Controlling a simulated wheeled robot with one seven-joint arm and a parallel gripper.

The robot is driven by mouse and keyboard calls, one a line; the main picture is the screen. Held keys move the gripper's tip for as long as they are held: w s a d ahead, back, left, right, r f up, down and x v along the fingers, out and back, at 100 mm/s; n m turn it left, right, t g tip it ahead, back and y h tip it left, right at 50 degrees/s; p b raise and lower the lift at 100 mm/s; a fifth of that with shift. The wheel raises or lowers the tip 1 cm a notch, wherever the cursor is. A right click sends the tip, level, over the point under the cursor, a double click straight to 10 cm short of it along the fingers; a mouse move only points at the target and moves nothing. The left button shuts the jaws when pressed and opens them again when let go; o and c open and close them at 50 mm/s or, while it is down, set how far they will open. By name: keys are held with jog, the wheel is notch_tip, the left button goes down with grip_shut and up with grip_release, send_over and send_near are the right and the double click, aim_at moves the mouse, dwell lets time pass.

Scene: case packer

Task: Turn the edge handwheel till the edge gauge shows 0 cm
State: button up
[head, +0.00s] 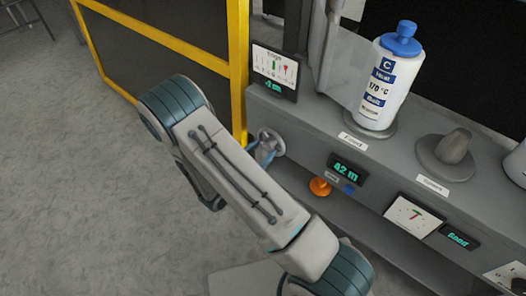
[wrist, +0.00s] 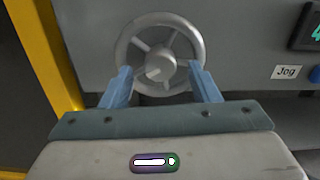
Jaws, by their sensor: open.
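The edge handwheel (wrist: 135,36) is a silver spoked wheel with a central hub, on the front face of the grey machine. In the head view the handwheel (head: 275,139) is partly hidden by my gripper. My gripper (head: 265,152) is at the wheel. In the wrist view its blue fingers (wrist: 160,80) are open, one on each side of the wheel's lower half. I cannot tell whether they touch the rim. The edge gauge (head: 274,72) is a panel above the wheel with a green mark and a red mark, and a small teal readout below that is too small to read surely.
A yellow-framed guard (head: 238,70) stands just left of the wheel. To the right are a white bottle (head: 386,85), a grey knob (head: 446,155), a "42 m" display (head: 347,168), an orange knob (head: 320,186) and a dial (head: 413,215).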

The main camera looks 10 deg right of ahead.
jog(key=shift+w+d, duration=0.25)
jog(key=shift+d, duration=0.1)
jog(key=shift+c, duration=0.2)
jog(key=c, duration=0.9)
